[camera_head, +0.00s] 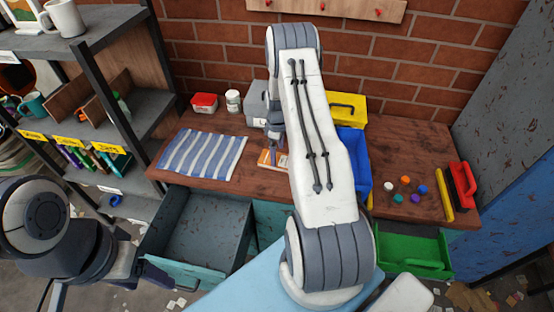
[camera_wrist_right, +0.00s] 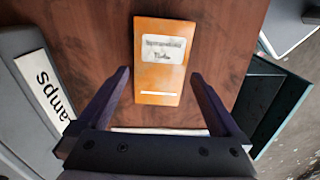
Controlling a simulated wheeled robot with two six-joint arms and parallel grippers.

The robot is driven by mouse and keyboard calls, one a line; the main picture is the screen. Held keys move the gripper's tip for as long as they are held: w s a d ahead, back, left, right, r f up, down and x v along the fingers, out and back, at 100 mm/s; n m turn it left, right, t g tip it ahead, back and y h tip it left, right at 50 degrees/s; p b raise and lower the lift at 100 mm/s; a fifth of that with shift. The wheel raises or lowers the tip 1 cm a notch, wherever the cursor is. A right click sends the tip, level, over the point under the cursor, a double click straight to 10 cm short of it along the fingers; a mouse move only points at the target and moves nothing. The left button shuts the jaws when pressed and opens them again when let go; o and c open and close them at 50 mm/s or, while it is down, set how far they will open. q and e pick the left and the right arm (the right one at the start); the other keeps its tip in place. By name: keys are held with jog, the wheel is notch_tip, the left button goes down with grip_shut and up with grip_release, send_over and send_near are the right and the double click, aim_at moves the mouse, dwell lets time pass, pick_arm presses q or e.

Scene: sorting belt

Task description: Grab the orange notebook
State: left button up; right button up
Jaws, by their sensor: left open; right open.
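The orange notebook (camera_wrist_right: 160,98) lies flat on the brown wooden desk, with a pale label on its cover. In the head view it (camera_head: 265,158) is mostly hidden by my right arm. My right gripper (camera_wrist_right: 160,76) is open and empty, with its dark fingers on either side of the notebook's lower part in the wrist view. I cannot tell the exact height above it. In the head view, the right gripper (camera_head: 274,140) is partly hidden by the arm. My left gripper (camera_head: 158,274) is open at the lower left, near an open drawer, away from the notebook.
A striped cloth (camera_head: 202,155) lies left of the notebook. A grey box with a label (camera_wrist_right: 42,88) stands close beside my right gripper. A blue bin (camera_head: 354,150) and yellow box (camera_head: 346,107) are behind my right arm. The open grey drawer (camera_head: 200,230) juts out in front.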

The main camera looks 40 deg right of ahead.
jog(key=shift+f+p, duration=0.4)
jog(key=shift+f, duration=1.25)
jog(key=c, duration=1.1)
jog(key=shift+w+r, duration=0.1)
jog(key=shift+r, duration=0.05)
